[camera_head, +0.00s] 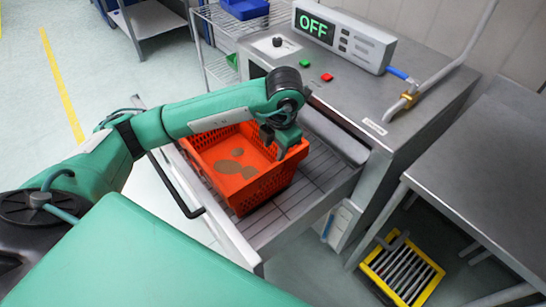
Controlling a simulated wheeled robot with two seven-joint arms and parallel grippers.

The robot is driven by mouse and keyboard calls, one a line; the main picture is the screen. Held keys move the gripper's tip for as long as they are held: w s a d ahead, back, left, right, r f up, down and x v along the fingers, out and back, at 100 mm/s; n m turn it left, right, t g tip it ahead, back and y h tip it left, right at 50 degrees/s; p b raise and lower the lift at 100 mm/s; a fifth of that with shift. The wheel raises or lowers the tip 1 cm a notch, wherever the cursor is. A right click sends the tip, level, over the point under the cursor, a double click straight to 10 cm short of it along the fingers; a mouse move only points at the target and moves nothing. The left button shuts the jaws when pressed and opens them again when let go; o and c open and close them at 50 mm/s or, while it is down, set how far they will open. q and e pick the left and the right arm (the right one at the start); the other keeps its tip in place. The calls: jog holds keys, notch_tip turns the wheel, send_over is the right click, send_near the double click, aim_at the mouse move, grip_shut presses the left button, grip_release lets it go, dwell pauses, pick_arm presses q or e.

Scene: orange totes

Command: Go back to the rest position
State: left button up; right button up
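My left arm (210,115) reaches in from the left over an orange tote (235,190). My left gripper (279,148) points down at the tote's far right rim. Its fingers are small and partly hidden, so I cannot tell if they are apart or touch the rim. The tote sits on a pulled-out slatted tray (310,195), with a few flat brownish shapes on its floor. My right gripper is not in view.
A steel machine (400,125) stands behind the tray, its display box (345,35) reading OFF. Green (304,64) and red (327,77) buttons sit on top. A steel table (490,180) is at the right, with a yellow crate (432,281) below. Floor at the left is clear.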

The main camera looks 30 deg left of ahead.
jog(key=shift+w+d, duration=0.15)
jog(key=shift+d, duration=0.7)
